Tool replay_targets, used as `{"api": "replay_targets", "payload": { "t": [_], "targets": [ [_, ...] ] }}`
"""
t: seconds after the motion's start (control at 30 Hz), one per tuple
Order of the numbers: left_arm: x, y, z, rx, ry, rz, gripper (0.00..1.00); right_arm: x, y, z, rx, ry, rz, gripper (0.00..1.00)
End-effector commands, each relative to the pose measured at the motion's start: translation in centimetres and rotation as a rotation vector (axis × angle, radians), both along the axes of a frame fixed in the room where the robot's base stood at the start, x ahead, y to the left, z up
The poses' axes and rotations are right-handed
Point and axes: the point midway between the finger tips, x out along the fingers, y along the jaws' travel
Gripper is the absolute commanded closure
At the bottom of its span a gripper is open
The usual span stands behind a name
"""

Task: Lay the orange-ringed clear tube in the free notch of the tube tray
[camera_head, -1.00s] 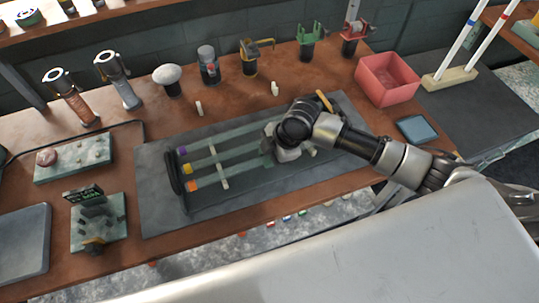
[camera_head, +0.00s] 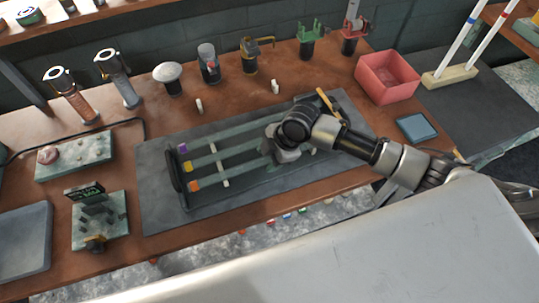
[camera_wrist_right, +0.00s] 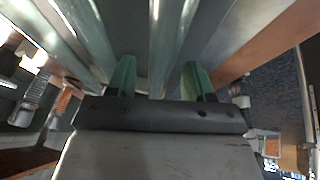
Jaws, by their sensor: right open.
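The orange-ringed clear tube (camera_head: 228,176) lies along the dark tube tray (camera_head: 160,211), its orange end at the left. It is the nearest of three tubes; a yellow-ringed tube (camera_head: 225,155) and a purple-ringed tube (camera_head: 222,143) lie behind it. They cross a pale notched strip (camera_head: 225,181). My right gripper (camera_head: 268,155) is low over the tubes, right of the middle. Its green fingers are open in the right wrist view (camera_wrist_right: 158,82), with a clear tube (camera_wrist_right: 156,50) running between them; I cannot tell which. My right wrist hides the tubes' right part. My left gripper is out of view.
A pink bin (camera_head: 388,80) and a blue pad (camera_head: 416,127) are to the right. A small green-lit device (camera_head: 97,212) stands left of the tray.

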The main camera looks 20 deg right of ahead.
Motion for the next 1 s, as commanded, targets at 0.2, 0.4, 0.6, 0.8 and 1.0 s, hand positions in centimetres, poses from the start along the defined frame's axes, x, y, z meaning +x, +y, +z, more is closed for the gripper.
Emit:
{"api": "replay_targets", "payload": {
  "t": [0.2, 0.4, 0.6, 0.8, 1.0],
  "targets": [
    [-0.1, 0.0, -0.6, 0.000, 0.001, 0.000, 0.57, -0.4, -1.4, 3.1, -0.001, -0.006, 0.001, 0.48],
    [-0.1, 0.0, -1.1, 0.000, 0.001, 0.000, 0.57, -1.0, -3.2, 7.0, -0.001, -0.006, 0.000, 0.48],
    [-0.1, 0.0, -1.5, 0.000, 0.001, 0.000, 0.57, -1.5, -4.4, 9.9, -0.001, -0.004, -0.001, 0.48],
    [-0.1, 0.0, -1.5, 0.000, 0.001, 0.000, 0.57, -1.7, -4.7, 10.8, 0.000, -0.001, 0.000, 0.48],
    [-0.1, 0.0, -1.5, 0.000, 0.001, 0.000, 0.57, -1.7, -4.7, 10.9, 0.001, 0.000, -0.001, 0.48]
  ]
}}
